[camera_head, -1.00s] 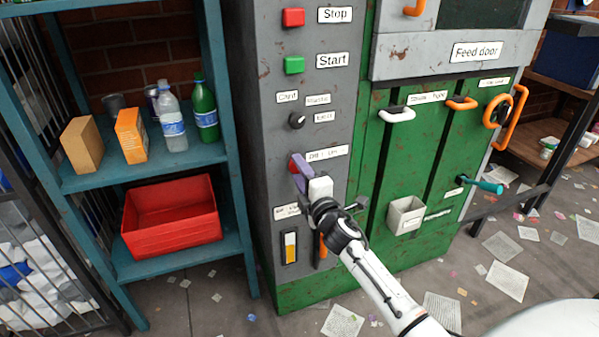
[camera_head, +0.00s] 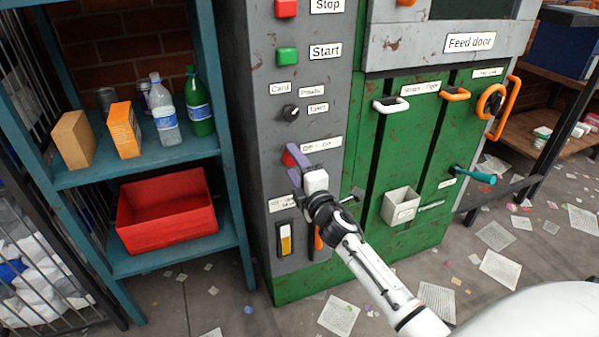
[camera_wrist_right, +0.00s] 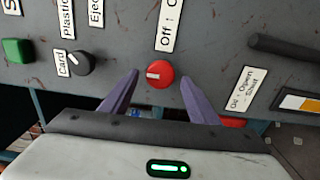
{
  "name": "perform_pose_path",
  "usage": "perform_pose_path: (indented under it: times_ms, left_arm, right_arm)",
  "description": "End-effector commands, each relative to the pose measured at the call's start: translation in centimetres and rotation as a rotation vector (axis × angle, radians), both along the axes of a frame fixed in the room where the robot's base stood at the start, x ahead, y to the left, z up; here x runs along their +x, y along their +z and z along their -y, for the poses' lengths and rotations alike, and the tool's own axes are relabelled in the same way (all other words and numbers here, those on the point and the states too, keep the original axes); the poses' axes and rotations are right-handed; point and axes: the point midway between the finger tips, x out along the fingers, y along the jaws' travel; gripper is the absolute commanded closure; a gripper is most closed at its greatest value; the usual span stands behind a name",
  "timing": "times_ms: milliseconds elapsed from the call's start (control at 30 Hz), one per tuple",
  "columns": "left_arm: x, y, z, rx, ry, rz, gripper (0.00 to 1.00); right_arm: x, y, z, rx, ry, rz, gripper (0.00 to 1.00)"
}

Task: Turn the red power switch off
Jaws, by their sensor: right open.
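The red power switch (camera_wrist_right: 160,75) is a round red knob with a pale mark, on the grey panel under the "Off - On" label (camera_wrist_right: 168,24). In the head view the switch (camera_head: 290,156) shows only in part, behind my right gripper (camera_head: 294,165). In the right wrist view my right gripper (camera_wrist_right: 160,92) is open, its two purple fingers on either side of the knob and apart from it. Whether the fingertips reach the panel is hard to tell. My left gripper is not in view.
The black selector knob (camera_wrist_right: 80,63) and green Start button (camera_head: 287,56) are on the same panel. A dark bar handle (camera_wrist_right: 285,52) sticks out beside the switch. A teal shelf (camera_head: 85,175) with bottles and a red bin (camera_head: 168,235) stands left of the machine.

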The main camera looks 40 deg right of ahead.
Motion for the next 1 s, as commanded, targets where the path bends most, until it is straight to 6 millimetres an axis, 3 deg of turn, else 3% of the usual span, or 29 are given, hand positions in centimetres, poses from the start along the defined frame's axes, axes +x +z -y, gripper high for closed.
perform_pose_path:
  times_ms: [300, 500, 1000]
  left_arm:
    - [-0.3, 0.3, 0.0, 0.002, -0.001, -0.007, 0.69]
    - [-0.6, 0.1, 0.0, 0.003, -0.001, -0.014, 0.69]
    - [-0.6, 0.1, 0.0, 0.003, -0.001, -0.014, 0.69]
  right_arm:
    - [-5.8, -0.2, -1.4, 0.002, 0.0, -0.004, 0.45]
    - [-8.6, -0.1, -2.1, 0.001, 0.0, -0.003, 0.45]
    - [-9.5, -0.1, -2.3, -0.001, -0.001, -0.002, 0.45]
